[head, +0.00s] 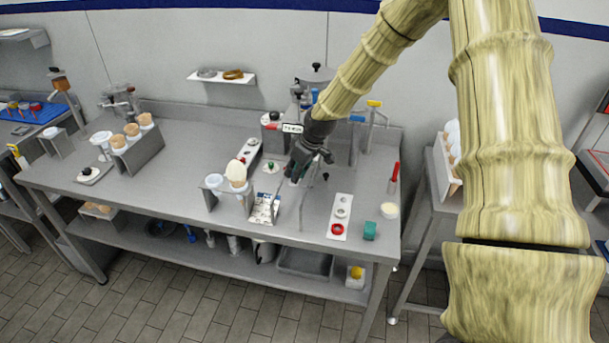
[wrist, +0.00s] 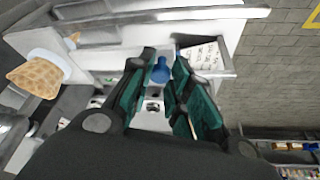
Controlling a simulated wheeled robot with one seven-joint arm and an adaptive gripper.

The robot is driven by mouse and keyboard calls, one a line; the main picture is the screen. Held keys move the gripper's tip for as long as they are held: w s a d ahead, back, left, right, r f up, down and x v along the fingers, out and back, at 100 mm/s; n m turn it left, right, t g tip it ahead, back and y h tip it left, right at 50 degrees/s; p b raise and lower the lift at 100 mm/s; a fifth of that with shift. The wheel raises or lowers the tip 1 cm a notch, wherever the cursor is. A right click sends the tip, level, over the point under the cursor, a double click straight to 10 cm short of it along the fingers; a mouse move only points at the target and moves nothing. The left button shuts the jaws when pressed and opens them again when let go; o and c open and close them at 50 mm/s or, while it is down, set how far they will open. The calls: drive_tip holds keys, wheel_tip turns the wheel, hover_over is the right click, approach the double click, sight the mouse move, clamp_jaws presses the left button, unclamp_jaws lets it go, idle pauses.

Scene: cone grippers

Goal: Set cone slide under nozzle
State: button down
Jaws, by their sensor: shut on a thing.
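My gripper (head: 297,172) reaches down over the middle of the steel bench in the head view, below the machine (head: 316,76) at the back. In the wrist view its teal fingers (wrist: 161,72) are closed around a small blue knob (wrist: 161,68). A pale strip with dark round spots (wrist: 153,104) shows between the fingers; I cannot tell whether the knob belongs to it. The gripper hides most of what it holds in the head view. I cannot make out the nozzle opening or how the held part lines up with it.
A white strip (head: 249,152) lies behind the cone.

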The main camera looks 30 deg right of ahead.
drive_tip(key=shift+w+d+r, duration=0.15)
drive_tip(key=shift+w, duration=0.05)
drive_tip(key=c, duration=1.6)
unclamp_jaws()
drive_tip(key=o, duration=0.3)
drive_tip(key=shift+d, duration=0.1)
drive_tip(key=shift+r, duration=0.1)
drive_tip(key=v, duration=1.1)
drive_tip(key=shift+s+r, duration=0.2)
drive_tip(key=shift+s, duration=0.05)
